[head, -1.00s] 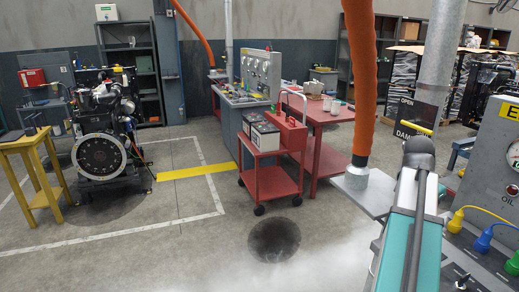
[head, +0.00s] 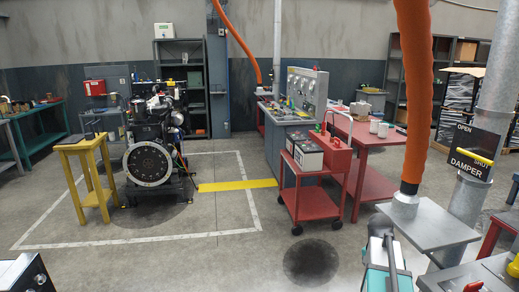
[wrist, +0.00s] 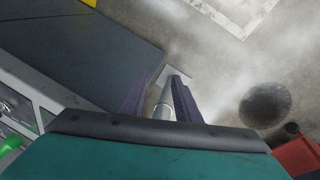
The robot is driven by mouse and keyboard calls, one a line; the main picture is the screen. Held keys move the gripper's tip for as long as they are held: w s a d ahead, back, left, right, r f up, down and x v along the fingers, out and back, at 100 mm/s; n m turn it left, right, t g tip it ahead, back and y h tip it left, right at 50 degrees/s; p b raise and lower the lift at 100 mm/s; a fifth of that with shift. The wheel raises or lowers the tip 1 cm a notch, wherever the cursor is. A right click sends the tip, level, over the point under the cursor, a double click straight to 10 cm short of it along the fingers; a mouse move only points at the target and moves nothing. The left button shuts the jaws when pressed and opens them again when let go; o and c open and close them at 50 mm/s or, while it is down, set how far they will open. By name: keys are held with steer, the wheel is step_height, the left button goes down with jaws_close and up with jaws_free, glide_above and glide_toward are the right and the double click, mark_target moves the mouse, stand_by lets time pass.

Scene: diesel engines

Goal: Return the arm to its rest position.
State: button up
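My gripper (wrist: 158,96) shows in the wrist view. Its two dark purple fingers stand apart, so it is open. A grey metal cylinder with a pale square end shows between the fingers; I cannot tell how far beyond them it lies, and nothing is clearly gripped. In the head view only my teal arm (head: 386,272) shows at the bottom edge, right of centre, and the gripper itself is out of sight there.
A grey plate (head: 440,232) under the orange hose (head: 413,100) stands close to my arm. The damper panel (head: 473,152) is at right. A red trolley (head: 312,198) stands left of the plate. A dark round patch (head: 310,262) marks the floor.

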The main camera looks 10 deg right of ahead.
steer(key=s+a+f+n+g+y, duration=0.1)
steer(key=s+a+f+n, duration=0.2)
steer(key=a+f, duration=0.75)
steer(key=s+a+f+n+g, duration=0.2)
steer(key=a+f, duration=0.8)
steer(key=f, duration=0.1)
steer(key=s+a+f+n+g+y, duration=0.1)
steer(key=s+a+f+n, duration=0.8)
steer(key=s+a+f, duration=0.5)
steer(key=shift+s+a+f, duration=0.35)
steer(key=shift+s+f, duration=0.9)
steer(key=shift+s, duration=1.15)
